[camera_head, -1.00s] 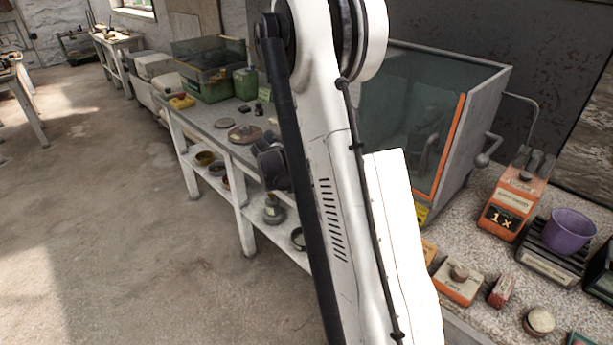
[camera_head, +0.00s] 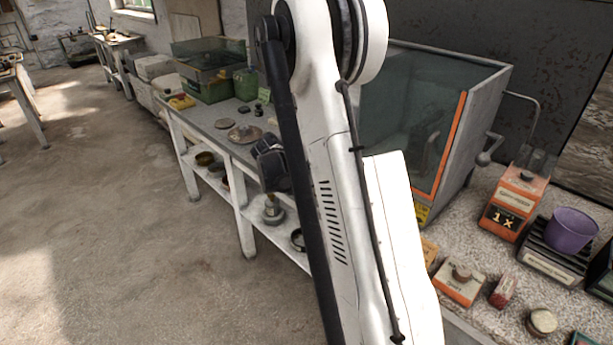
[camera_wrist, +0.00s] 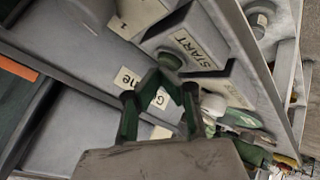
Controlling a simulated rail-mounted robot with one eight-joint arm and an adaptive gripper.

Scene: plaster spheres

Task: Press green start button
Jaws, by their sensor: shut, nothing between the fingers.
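The green start button (camera_wrist: 170,61) shows in the wrist view as a small round green knob on a grey panel box. A cream label reading START (camera_wrist: 197,48) is beside it. My gripper (camera_wrist: 160,79) has dark green fingers that come together in an arch, shut and empty. The fingertips are just below the button in the picture, very close to it. I cannot tell whether they touch it. In the head view my own white arm fills the middle, and I cannot make out the button there.
Other cream labels (camera_wrist: 127,79) are on the grey panel. A glass-fronted cabinet (camera_head: 488,105) stands behind my arm. An orange scale-like device (camera_head: 513,203) and a purple cup (camera_head: 570,230) are on the right worktop. Open floor lies at left.

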